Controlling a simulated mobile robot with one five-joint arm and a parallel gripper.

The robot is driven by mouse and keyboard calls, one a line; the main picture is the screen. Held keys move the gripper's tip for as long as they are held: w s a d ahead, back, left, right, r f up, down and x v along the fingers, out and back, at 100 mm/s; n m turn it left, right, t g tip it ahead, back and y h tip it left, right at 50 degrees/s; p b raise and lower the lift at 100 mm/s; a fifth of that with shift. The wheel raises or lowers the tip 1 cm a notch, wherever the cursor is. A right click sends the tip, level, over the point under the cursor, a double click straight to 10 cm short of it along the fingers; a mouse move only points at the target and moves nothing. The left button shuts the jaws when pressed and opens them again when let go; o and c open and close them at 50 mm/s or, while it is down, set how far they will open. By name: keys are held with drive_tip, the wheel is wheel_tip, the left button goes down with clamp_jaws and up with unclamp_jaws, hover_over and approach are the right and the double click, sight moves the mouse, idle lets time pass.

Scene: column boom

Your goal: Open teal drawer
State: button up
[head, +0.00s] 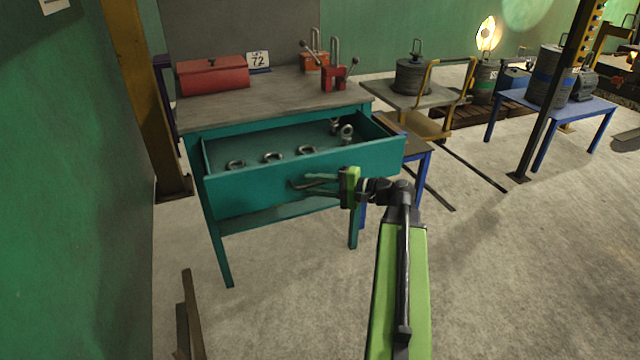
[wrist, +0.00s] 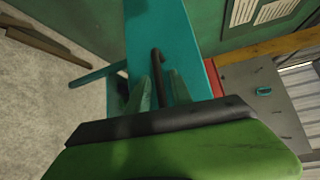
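The teal drawer (head: 310,172) is pulled well out of the teal workbench (head: 268,112), with its inside showing. Its dark bar handle (head: 300,186) is on the front panel. My gripper (head: 322,178) is at the right part of this handle. In the wrist view the handle (wrist: 158,68) runs between my two fingers (wrist: 160,92), with one finger on each side, and the teal drawer front (wrist: 180,40) is just beyond. The fingers appear closed around the handle, though contact is hard to see. Several metal eye bolts (head: 272,157) lie in the drawer.
A red toolbox (head: 212,75), a sign reading 72 (head: 258,60) and a red hand tool (head: 333,78) stand on the benchtop. A yellow post (head: 143,90) is at the left. A small cart (head: 425,97) is at the right.

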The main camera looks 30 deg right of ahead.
drive_tip(key=shift+o, duration=0.3)
drive_tip(key=shift+d, duration=0.2)
drive_tip(key=shift+d, duration=0.1)
drive_tip(key=shift+s+d, duration=0.2)
drive_tip(key=shift+s, duration=0.15)
drive_tip(key=p+v, duration=0.2)
drive_tip(key=v, duration=1.4)
drive_tip(key=shift+s+p, duration=0.3)
